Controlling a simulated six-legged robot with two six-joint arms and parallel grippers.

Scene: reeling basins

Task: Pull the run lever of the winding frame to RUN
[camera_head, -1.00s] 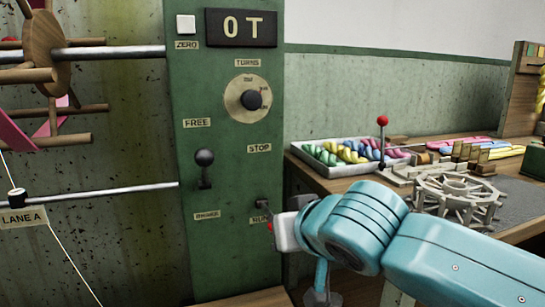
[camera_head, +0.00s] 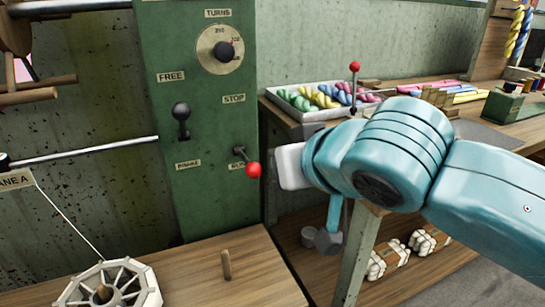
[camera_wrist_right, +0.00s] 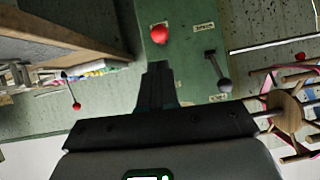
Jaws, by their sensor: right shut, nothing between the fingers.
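The run lever (camera_head: 253,169) of the winding frame has a red ball knob. It slants down and to the right on the green panel (camera_head: 206,212), below the STOP label (camera_head: 234,99), with its knob at the RUN label (camera_head: 237,167), which it partly covers. The knob also shows in the right wrist view (camera_wrist_right: 159,34), just beyond my fingertips. My right gripper (camera_wrist_right: 158,68) is shut and empty, apart from the knob. In the head view its fingers are hidden behind my wrist, right of the lever. My left gripper is not in view.
A black-knobbed FREE/BRAKE lever (camera_head: 181,112) and a turns dial (camera_head: 222,51) are on the same panel. A bench with a tray of coloured skeins (camera_head: 322,112) and a red-knobbed rod (camera_head: 354,68) stands to the right. A lower wooden table (camera_head: 190,272) lies in front.

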